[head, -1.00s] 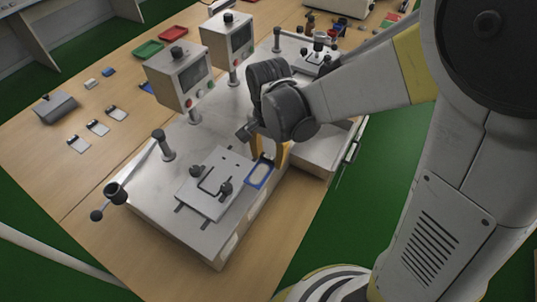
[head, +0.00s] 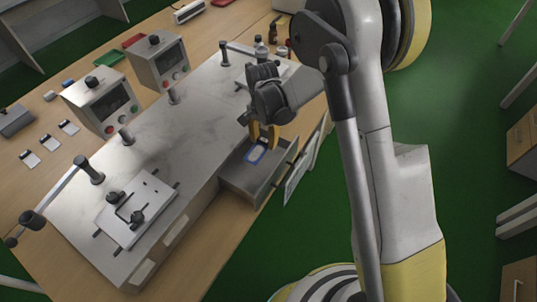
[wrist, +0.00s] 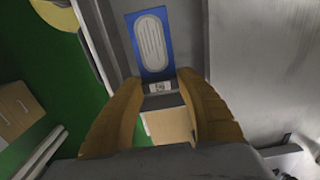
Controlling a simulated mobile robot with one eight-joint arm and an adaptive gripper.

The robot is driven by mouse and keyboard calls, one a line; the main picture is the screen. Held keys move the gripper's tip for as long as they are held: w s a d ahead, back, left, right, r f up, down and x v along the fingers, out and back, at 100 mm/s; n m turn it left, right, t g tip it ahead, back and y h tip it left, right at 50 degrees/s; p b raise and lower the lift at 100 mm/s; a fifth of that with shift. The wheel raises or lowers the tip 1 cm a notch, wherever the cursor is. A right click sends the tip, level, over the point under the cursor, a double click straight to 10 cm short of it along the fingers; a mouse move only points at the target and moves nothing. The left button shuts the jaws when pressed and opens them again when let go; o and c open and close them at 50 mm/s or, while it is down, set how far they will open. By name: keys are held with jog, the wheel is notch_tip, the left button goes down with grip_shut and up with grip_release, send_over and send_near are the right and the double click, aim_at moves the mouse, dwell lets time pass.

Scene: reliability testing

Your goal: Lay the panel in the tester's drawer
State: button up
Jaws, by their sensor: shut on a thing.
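The panel is a small flat piece with a blue frame and a pale oval middle; in the head view the panel (head: 250,154) lies over the open drawer. It also shows in the wrist view (wrist: 137,46), beyond the fingertips. My gripper (head: 263,140) has its yellow fingers shut on the panel's near end; they also show in the wrist view (wrist: 160,84). The tester's grey drawer (head: 240,180) is pulled out of the bench-top unit's right side. I cannot tell whether the panel touches the drawer floor.
Several small panels (head: 49,143) lie on the wooden table to the left. Green floor is free to the right of the drawer.

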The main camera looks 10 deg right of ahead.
jog(key=b, duration=0.1)
send_over(263, 159)
notch_tip(263, 159, down, 5)
jog(key=shift+r, duration=0.1)
jog(key=shift+f+b, duration=0.6)
jog(key=shift+f, duration=1.4)
jog(key=shift+s+f, duration=0.1)
jog(key=o, duration=1)
